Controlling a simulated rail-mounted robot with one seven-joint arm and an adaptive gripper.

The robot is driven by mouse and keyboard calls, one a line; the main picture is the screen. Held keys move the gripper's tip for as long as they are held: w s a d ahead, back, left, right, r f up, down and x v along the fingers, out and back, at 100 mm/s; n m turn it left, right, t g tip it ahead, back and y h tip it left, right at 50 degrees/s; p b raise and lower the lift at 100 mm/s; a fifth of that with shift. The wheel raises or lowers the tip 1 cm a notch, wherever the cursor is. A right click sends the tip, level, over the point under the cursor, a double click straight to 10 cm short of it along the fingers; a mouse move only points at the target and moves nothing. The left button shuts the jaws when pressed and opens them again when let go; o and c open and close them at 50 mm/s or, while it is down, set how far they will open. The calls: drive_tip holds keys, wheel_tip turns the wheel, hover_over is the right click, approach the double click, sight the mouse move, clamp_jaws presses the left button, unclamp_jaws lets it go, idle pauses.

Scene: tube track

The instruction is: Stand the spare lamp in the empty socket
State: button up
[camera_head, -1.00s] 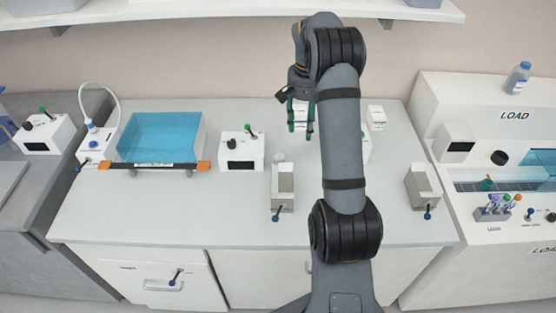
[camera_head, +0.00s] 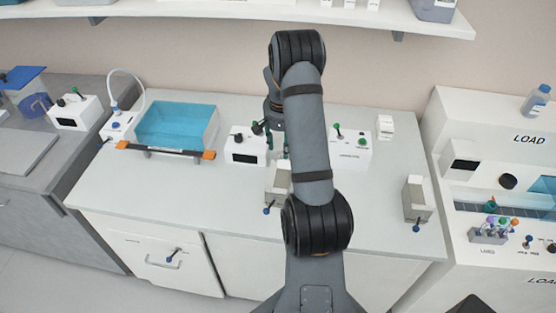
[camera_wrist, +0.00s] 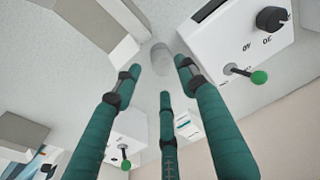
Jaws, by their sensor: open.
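My gripper (camera_wrist: 161,76) has teal fingers that are spread open with nothing held. In the head view my gripper (camera_head: 277,140) is partly hidden behind my arm, over the bench by the left grey open box (camera_head: 279,182). A small pale, frosted cylinder (camera_wrist: 161,58), possibly the spare lamp, stands on the bench between and beyond the fingertips in the wrist view. It is hidden in the head view now. I cannot make out an empty socket for certain. A white box with a green lever and a green knob (camera_head: 350,152) stands right of my arm.
A white dial box (camera_head: 246,149) stands close left of my gripper; the wrist view shows a dial box (camera_wrist: 240,40) beside the fingers. A blue-lidded tank (camera_head: 176,127) is at left. Another grey open box (camera_head: 416,202) stands right. The bench front centre-left is clear.

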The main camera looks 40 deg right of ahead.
sight(281, 156)
drive_tip(key=shift+w+d+f+p, duration=0.2)
drive_tip(key=shift+f+p, duration=0.25)
drive_tip(key=shift+f, duration=0.85)
drive_tip(key=shift+w+d+f+p, duration=0.1)
drive_tip(key=shift+w+f+p, duration=0.25)
drive_tip(key=shift+f, duration=0.9)
drive_tip(key=shift+w+d+f+p, duration=0.15)
drive_tip(key=shift+f+p, duration=0.4)
drive_tip(key=shift+f, duration=0.75)
drive_tip(key=shift+c, duration=1.2)
drive_tip(key=c, duration=0.7)
drive_tip(key=shift+r, duration=0.2)
